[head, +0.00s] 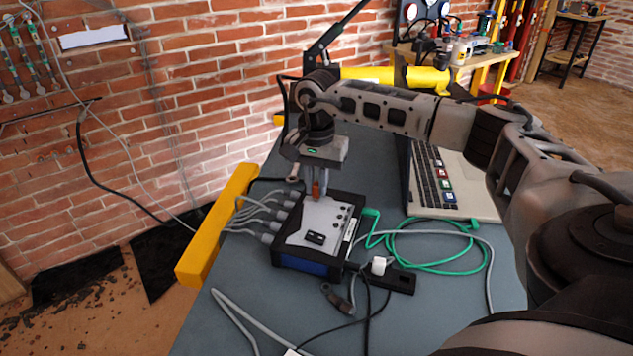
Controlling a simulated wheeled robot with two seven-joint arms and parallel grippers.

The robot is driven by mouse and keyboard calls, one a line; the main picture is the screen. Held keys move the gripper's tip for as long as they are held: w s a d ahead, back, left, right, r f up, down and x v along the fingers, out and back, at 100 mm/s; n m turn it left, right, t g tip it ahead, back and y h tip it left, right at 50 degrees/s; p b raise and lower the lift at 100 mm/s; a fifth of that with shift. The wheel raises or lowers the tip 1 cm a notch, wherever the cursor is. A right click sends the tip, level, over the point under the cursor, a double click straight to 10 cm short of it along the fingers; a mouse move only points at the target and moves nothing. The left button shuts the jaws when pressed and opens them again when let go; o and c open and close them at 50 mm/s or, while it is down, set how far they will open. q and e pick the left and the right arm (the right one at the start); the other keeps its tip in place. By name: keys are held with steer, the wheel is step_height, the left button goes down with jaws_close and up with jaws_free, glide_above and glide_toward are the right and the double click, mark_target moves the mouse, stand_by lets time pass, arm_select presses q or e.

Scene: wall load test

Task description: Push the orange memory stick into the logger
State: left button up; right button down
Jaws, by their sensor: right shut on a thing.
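The logger (300,237) is a black-edged box with a pale top and a blue front, standing on the grey table near its left edge. Several grey cable plugs enter its left side. The orange memory stick (316,188) shows as a small orange piece at the far end of the logger's top. My right gripper (317,190) points down over that end and is shut on the stick. I cannot tell how deep the stick sits in the logger. My left gripper is not in view.
A laptop (460,185) stands right of the logger. A green cable (440,268) lies coiled in front of it. A black power strip (390,278) and loose cables lie near the logger. A yellow beam (217,224) runs along the table's left edge, by a brick wall (180,100).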

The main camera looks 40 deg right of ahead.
steer(key=shift+f, duration=0.45)
stand_by(0.4)
steer(key=c, duration=1.3)
jaws_free()
steer(key=c, duration=0.3)
steer(key=shift+c, duration=0.2)
steer(key=shift+r, duration=0.1)
steer(key=shift+r+p, duration=2.65)
steer(key=shift+r, duration=0.85)
